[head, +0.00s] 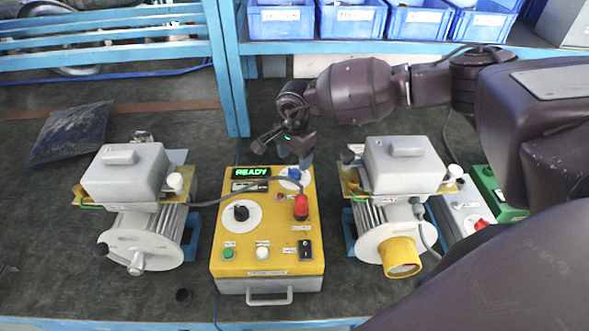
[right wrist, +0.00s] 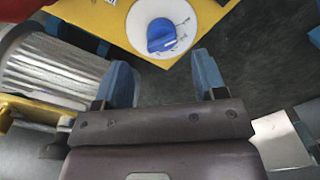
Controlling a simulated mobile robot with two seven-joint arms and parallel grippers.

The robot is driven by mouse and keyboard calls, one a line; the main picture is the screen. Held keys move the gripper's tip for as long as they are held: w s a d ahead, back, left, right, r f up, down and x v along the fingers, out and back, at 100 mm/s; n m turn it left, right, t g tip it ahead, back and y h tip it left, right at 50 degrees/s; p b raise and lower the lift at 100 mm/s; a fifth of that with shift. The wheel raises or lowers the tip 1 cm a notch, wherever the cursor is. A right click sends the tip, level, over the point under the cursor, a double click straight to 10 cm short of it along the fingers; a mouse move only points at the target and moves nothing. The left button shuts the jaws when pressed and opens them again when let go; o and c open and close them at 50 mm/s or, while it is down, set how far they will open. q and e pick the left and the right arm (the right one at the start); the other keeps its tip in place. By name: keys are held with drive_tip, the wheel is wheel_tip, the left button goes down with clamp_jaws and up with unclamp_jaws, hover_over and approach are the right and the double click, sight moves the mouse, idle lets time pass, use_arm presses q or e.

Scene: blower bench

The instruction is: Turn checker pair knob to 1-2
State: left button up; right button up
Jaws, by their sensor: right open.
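The yellow checker box (head: 265,252) stands mid-bench, its green display reading READY. A blue knob on a white dial (head: 295,175) sits at its upper right. A black knob on a larger white dial (head: 240,212) sits at its left. Which one is the pair knob I cannot read from the labels. My right gripper (head: 296,157) is above the box's far right edge, beside the blue knob. In the right wrist view its open, empty fingers (right wrist: 163,76) point at the blue knob (right wrist: 161,36), apart from it. My left gripper is not in view.
A grey motor with a white end (head: 140,235) stands left of the box. Another with a yellow cap (head: 403,257) stands right. A red plug (head: 301,207) on a cable rises from the box. Blue bins (head: 350,20) line the back shelf.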

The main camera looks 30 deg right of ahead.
sight(295, 170)
drive_tip(key=shift+w+f, duration=0.1)
drive_tip(key=shift+f, duration=2.7)
drive_tip(key=c, duration=0.9)
